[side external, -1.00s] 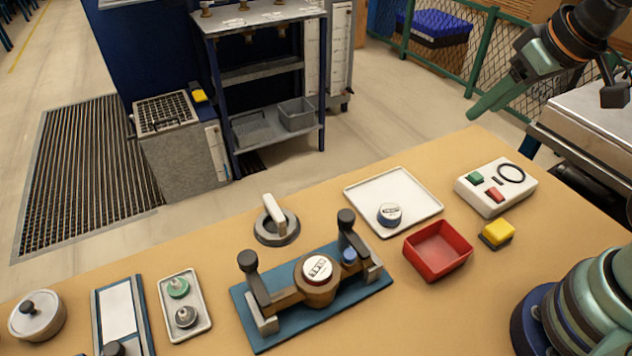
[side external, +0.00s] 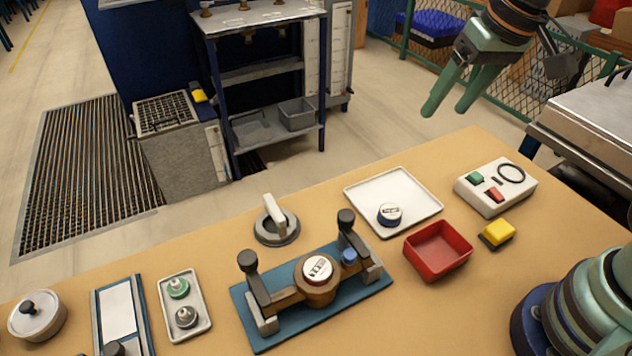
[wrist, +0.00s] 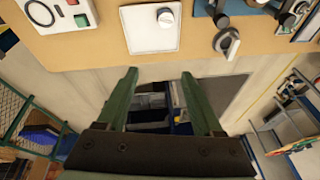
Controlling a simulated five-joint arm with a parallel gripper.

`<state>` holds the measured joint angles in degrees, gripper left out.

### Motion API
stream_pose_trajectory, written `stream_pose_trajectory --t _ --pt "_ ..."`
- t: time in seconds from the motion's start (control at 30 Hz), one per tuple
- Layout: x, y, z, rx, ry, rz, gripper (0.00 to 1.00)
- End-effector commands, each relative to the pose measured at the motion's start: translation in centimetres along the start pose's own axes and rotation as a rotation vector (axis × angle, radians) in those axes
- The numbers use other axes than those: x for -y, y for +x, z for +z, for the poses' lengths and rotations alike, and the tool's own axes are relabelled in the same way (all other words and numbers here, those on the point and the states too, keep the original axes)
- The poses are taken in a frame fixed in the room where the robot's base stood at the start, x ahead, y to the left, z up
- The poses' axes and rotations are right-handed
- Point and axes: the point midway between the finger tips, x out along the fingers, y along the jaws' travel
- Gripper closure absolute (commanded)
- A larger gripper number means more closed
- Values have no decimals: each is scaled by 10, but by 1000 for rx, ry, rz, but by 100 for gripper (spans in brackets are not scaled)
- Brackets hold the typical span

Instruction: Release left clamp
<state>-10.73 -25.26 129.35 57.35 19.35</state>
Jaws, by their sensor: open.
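A blue fixture plate (side external: 340,316) lies on the bench in the side external view. A brass-coloured meter with a white dial (side external: 318,270) sits in its middle. The left clamp (side external: 254,277) has a black knob and stands upright at the plate's left end. The right clamp (side external: 351,232), also black-knobbed, stands at the right end. My gripper (side external: 447,108) is open and empty, high beyond the bench's back edge, up and right of the fixture. In the wrist view my open gripper (wrist: 159,75) has nothing between its fingers, and part of the fixture shows at the top right.
A grey dial with a white lever (side external: 275,221) stands behind the fixture. A white tray (side external: 415,190) holds a small meter. A red bin (side external: 438,252), a yellow-topped block (side external: 498,233) and a button box (side external: 496,187) are to the right. A two-part tray (side external: 186,305) is to the left.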

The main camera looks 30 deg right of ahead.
Motion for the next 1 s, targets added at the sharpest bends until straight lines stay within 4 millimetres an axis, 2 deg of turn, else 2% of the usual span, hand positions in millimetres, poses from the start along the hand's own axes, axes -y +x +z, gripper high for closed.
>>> stream_pose_trajectory --t 0.03,0.3,0.5,0.63,0.77,1.0 --pt "17 6 -2 45 23 2 32" --pt "100 35 1 220 194 75 32" --pt "141 55 15 287 282 149 32" --pt "152 61 20 302 309 173 32" --pt "153 68 23 305 317 180 32" --pt "147 103 35 307 316 181 32"
